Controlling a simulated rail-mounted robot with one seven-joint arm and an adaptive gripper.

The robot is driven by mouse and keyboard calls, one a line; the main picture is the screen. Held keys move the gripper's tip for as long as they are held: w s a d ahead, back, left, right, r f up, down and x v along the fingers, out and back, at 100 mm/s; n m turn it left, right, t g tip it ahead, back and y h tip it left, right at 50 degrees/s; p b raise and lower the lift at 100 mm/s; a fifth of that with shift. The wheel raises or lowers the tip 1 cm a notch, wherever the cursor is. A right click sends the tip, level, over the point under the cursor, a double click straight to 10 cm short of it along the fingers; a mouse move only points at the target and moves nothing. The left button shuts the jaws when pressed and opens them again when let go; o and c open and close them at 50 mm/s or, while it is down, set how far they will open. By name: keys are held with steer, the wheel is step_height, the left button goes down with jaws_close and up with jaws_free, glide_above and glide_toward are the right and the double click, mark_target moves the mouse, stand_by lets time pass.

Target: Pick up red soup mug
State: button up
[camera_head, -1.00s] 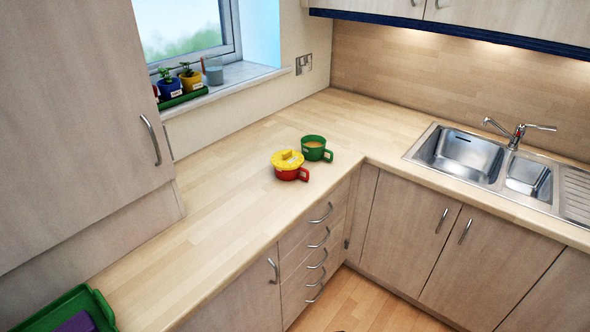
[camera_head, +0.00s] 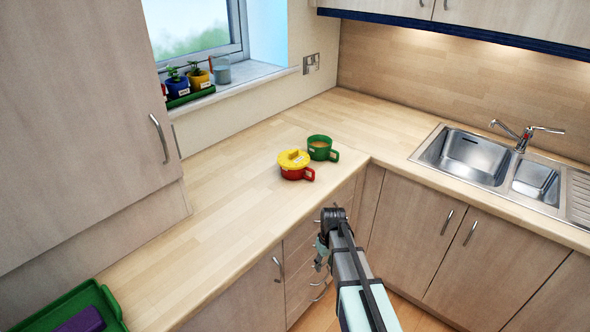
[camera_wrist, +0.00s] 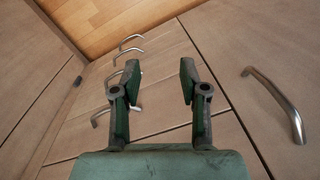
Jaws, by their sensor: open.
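My gripper (camera_head: 320,255) is in front of the drawer fronts, below the worktop edge and below the red mug in the head view. In the wrist view my gripper (camera_wrist: 155,85) is open and empty, its two fingers apart, facing drawers. The mugs are not in the wrist view.
The worktop (camera_head: 220,210) left of the mugs is clear. Drawer handles (camera_wrist: 128,42) and a larger cupboard handle (camera_wrist: 275,103) stick out near my gripper. A sink (camera_head: 470,155) is at the right. A green tray (camera_head: 75,310) lies at the lower left.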

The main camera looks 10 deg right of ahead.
steer(key=w+r+n+t+b, duration=0.1)
steer(key=w+r, duration=0.4)
steer(key=r, duration=0.3)
steer(key=w+d+r+n+t, duration=0.1)
steer(key=w+r, duration=0.5)
steer(key=r, duration=0.2)
steer(key=w+r+n+t+b, duration=0.1)
steer(key=w+r, duration=0.5)
steer(key=r, duration=0.3)
steer(key=shift+w+d+r+t+y+b, duration=0.1)
steer(key=shift+w+d+t+y+b, duration=0.15)
steer(key=shift+d+t+y+b, duration=0.05)
steer(key=w+r+n+t+b, duration=0.1)
steer(key=w+r+n+b, duration=0.25)
steer(key=r, duration=0.85)
steer(key=p, duration=0.3)
glide_toward(311, 170)
steer(key=w+d+x, duration=0.1)
steer(key=x, duration=0.4)
steer(key=shift+a+f+m+y+p, duration=0.3)
steer(key=shift+a+f+m+p, duration=0.1)
steer(key=shift+f+p, duration=0.25)
steer(key=p+x, duration=0.1)
steer(key=x, duration=0.3)
steer(key=shift+f, duration=0.15)
jaws_close()
